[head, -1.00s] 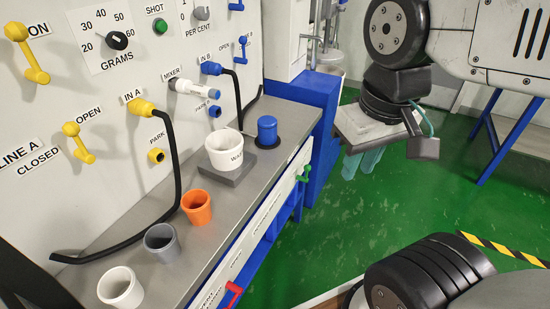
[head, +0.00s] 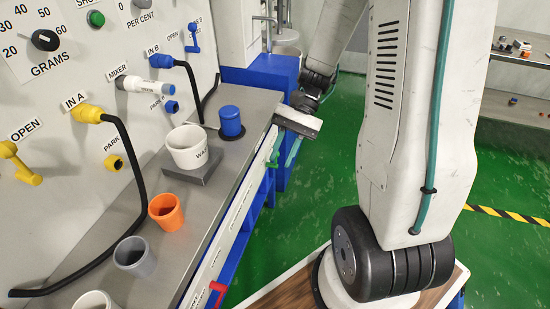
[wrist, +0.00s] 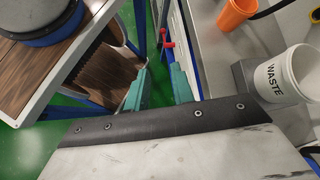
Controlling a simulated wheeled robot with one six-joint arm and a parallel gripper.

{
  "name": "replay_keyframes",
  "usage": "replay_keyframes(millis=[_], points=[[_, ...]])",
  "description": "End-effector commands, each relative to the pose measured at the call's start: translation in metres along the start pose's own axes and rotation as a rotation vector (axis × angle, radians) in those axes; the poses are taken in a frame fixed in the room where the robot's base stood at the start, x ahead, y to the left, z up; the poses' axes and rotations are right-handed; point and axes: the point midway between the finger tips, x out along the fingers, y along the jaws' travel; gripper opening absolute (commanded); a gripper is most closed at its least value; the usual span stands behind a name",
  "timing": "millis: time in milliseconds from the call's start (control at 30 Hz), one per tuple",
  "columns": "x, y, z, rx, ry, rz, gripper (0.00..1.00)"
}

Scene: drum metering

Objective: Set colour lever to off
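No readable label says which lever is the colour lever. A green lever (head: 275,149) and a red lever (head: 216,291) sit on the bench's front edge; the strip labels there are too small to read. The red lever also shows in the wrist view (wrist: 168,44), ahead of the fingers and apart from them. My gripper (head: 293,152) hangs just off the front edge, right of the green lever. In the wrist view, its two teal fingers (wrist: 157,88) are apart with nothing between them. Whether my gripper touches the green lever is unclear.
A white waste cup (head: 188,148) on a grey block, a blue canister (head: 231,121), an orange cup (head: 166,213) and a grey cup (head: 134,257) stand on the bench. The panel carries a yellow lever (head: 20,165) and a blue lever (head: 193,35). Green floor lies right.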

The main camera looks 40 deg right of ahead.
Motion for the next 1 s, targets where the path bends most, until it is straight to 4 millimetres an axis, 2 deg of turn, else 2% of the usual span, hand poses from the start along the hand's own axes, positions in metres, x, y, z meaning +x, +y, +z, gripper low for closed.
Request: replay_keyframes(millis=[33,167,367,567,733,800,900,1000], points=[[0.005,0.001,-0.019,0.06,-0.049,-0.066,0.24],[0.013,-0.002,-0.064,0.193,-0.15,-0.246,0.24],[0.028,0.001,-0.143,0.402,-0.284,-0.552,0.24],[0.046,0.019,-0.233,0.615,-0.375,-0.897,0.24],[0.056,0.041,-0.309,0.767,-0.393,-1.201,0.24],[0.053,0.05,-0.338,0.81,-0.377,-1.327,0.24],[0.039,0.057,-0.365,0.832,-0.342,-1.463,0.24],[0.026,0.058,-0.377,0.829,-0.317,-1.538,0.24]])
